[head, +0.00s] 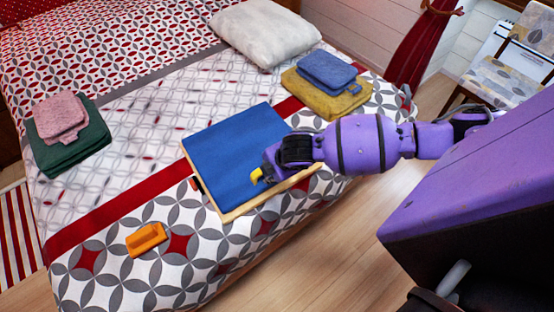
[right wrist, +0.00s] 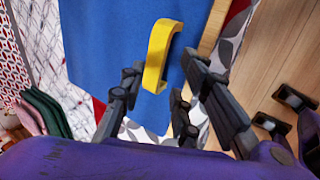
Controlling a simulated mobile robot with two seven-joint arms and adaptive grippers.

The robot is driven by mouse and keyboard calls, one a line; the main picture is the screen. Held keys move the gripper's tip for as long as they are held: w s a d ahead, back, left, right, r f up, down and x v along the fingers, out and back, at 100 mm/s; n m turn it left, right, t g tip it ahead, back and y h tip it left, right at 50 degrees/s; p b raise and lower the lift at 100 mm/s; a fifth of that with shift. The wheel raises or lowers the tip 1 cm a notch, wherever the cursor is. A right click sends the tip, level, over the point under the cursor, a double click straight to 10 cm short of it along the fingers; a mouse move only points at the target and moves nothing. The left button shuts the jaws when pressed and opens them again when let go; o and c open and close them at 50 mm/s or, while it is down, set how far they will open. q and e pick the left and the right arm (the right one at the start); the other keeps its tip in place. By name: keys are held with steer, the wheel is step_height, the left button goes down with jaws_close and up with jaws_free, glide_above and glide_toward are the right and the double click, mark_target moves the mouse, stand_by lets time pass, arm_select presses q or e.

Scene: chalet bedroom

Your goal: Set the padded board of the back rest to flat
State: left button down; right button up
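The back rest lies on the bed, with a blue padded board (head: 228,142) and a pale wooden frame (head: 240,212) showing along its near edge. From above, I cannot tell how far the board is tilted. A yellow handle (head: 257,175) is at the board's near edge, partly hidden by my right gripper (head: 268,171). In the right wrist view the yellow handle (right wrist: 156,62) stands out from the blue board (right wrist: 105,45). My right gripper (right wrist: 160,70) has its fingers spread apart on either side of the handle. My left gripper is out of view.
An orange holder (head: 146,240) lies on the bed's near left part. Pink and green folded towels (head: 75,150) lie at left, blue and yellow ones (head: 326,105) behind right. A white pillow (head: 265,32) lies at the back. Wooden floor (head: 330,245) is clear in front.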

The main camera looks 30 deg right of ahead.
steer(key=v, duration=0.8)
steer(key=shift+s, duration=0.15)
